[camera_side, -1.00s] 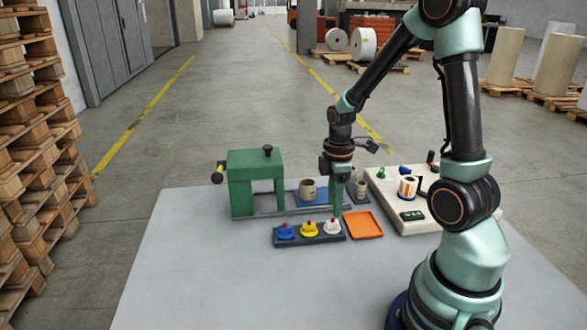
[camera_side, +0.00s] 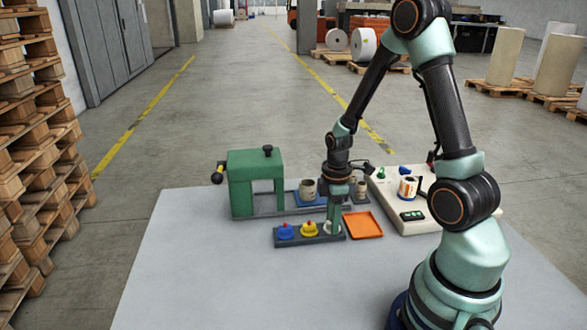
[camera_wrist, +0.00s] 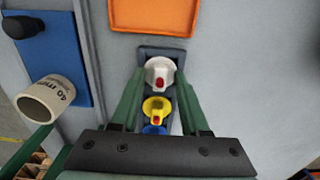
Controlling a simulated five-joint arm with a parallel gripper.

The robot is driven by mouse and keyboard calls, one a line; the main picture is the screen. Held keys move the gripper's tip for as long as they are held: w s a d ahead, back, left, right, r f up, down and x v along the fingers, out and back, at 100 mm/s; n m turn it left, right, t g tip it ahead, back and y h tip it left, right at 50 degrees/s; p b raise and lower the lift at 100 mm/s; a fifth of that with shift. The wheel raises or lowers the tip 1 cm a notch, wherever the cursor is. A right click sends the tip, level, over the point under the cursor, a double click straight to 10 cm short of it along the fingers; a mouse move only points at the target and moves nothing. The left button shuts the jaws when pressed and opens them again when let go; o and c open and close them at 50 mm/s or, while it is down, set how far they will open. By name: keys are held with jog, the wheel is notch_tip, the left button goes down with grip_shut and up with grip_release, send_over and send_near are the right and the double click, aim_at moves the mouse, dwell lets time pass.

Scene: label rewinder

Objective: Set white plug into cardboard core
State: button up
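The white plug (camera_wrist: 158,74) has a red knob and sits at one end of a dark holder (camera_side: 297,242), in line with a yellow plug (camera_side: 309,229) and a blue plug (camera_side: 286,231). My gripper (camera_side: 332,231) is lowered over the white plug, which it largely hides in the side view. In the wrist view my gripper (camera_wrist: 160,82) is open, its green fingers on either side of the plug with gaps showing. A cardboard core (camera_side: 308,188) stands upright on a blue plate (camera_side: 307,200). In the wrist view the core (camera_wrist: 40,103), printed "40 mm", is at the left.
An orange tray (camera_side: 363,226) lies right of the holder. A green frame (camera_side: 240,190) stands behind left. A smaller core (camera_side: 361,188) stands behind my gripper. The table's front left is clear.

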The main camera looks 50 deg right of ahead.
jog(key=shift+s+f, duration=0.1)
jog(key=shift+r, duration=0.25)
grip_shut()
jog(key=shift+r, duration=2.6)
jog(key=w+d+r+n, duration=0.1)
jog(key=w+d+r, duration=0.25)
jog(key=w, duration=0.25)
jog(key=w+d+r+n, duration=0.1)
jog(key=w+d+r, duration=0.25)
jog(key=w, duration=0.35)
jog(key=shift+d+f, duration=0.2)
jog(key=shift+f, duration=1.4)
jog(key=shift+d+f, duration=0.15)
jog(key=shift+f, duration=1.45)
jog(key=shift+f, duration=0.3)
